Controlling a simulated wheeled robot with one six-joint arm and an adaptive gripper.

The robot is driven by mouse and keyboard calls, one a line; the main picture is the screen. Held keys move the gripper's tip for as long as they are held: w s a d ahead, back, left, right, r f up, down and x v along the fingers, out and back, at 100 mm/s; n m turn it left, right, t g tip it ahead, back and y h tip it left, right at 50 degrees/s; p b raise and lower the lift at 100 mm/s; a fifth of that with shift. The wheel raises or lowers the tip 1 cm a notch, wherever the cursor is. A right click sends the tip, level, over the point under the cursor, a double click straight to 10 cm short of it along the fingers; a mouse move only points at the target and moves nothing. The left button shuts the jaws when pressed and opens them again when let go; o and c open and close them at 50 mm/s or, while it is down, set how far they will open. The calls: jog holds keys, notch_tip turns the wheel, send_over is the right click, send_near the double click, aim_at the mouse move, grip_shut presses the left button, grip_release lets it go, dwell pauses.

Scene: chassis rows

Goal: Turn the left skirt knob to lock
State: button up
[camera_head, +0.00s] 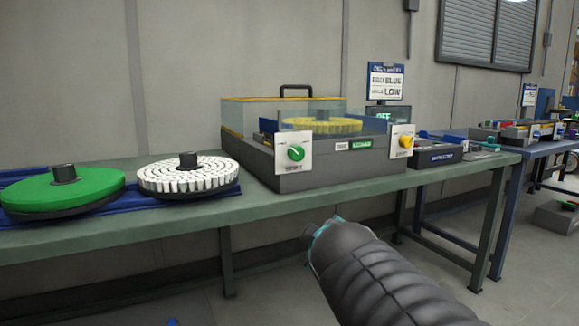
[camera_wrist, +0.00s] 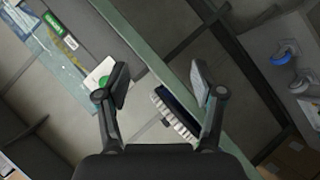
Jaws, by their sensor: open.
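The left skirt knob (camera_head: 296,153) is green, on a white plate (camera_head: 281,163) at the left front of a grey machine base (camera_head: 325,176). A pale mark runs across its face. In the wrist view the knob (camera_wrist: 103,80) shows in part beside my gripper's left finger, which covers some of it and its plate. My gripper (camera_wrist: 160,83) is open and empty, its two fingers wide apart. The knob lies outside the gap, to the left. No contact is visible. In the head view my arm reaches up from the bottom right, and the fingers cannot be made out.
A yellow knob (camera_head: 406,141) is on the right plate. Green (camera_head: 62,190) and white (camera_head: 188,176) discs lie left on the green bench (camera_head: 270,207). Floor in front is clear.

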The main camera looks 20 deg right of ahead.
jog(key=w+d+r+n+t+h+b, duration=0.1)
jog(key=w+d+r+n+t+b, duration=0.1)
jog(key=w+d+r+n+t, duration=0.4)
jog(key=n+y+b, duration=0.4)
jog(key=n+y, duration=0.3)
jog(key=n, duration=1.4)
send_near(298, 154)
jog(key=w, duration=0.9)
jog(key=shift+w+f, duration=0.2)
jog(key=shift+w, duration=0.1)
jog(key=c, duration=1.1)
